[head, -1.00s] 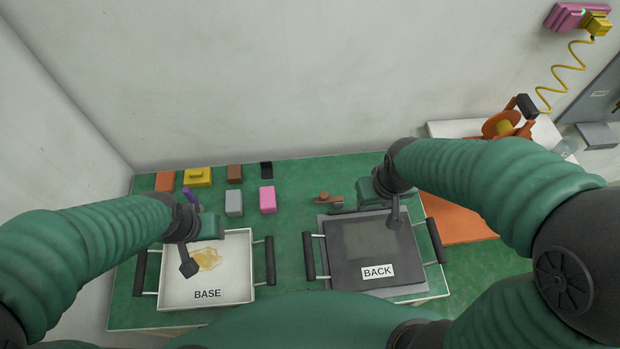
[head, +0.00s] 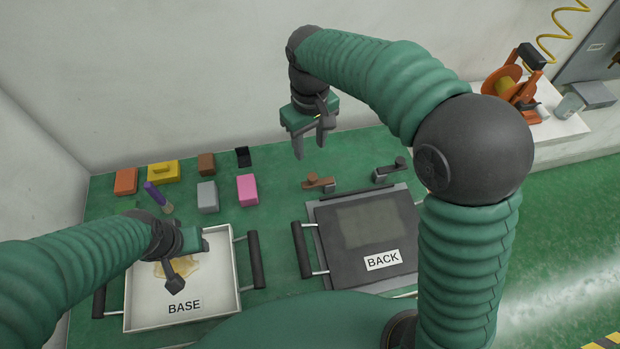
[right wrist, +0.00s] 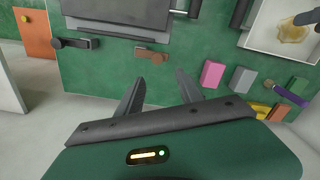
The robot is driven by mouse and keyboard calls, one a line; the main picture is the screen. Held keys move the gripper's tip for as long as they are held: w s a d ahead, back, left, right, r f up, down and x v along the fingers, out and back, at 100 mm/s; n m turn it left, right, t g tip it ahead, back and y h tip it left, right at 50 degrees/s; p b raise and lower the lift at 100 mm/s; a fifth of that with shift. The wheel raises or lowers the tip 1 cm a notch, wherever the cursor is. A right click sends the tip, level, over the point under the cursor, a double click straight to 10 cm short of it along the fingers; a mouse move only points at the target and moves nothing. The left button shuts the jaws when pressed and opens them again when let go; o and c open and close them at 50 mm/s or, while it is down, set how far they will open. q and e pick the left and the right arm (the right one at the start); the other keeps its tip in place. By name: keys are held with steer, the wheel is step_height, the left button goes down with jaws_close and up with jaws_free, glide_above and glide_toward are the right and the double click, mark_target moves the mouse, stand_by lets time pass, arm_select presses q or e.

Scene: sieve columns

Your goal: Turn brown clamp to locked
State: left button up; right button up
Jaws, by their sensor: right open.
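The brown clamp (head: 318,183) sits on the green table just behind the dark BACK tray (head: 325,225). Its lever lies roughly sideways, with the knob end at the left. It also shows in the right wrist view (right wrist: 152,54), beyond the fingertips. A black clamp (head: 390,173) sits to its right behind the same tray. My right gripper (head: 311,152) is open and empty, fingers pointing down, above and behind the brown clamp, apart from it.
Several blocks stand at the back left of the table, among them a pink block (head: 247,189) and a grey block (head: 207,196). A purple-handled tool (head: 156,194) lies near them. An orange spool stand (head: 515,82) is on a white bench at right.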

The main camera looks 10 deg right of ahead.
mark_target(312, 175)
steer(key=f, duration=0.4)
steer(key=f+b, duration=0.1)
steer(key=f, duration=0.4)
steer(key=f+b, duration=0.1)
steer(key=f, duration=0.3)
steer(key=shift+d+f, duration=0.35)
steer(key=shift+f, duration=0.05)
steer(key=shift+a+f, duration=0.1)
steer(key=shift+f, duration=0.2)
steer(key=shift+d, duration=0.2)
steer(key=c, duration=0.5)
jaws_close()
steer(key=shift+w+r, duration=0.1)
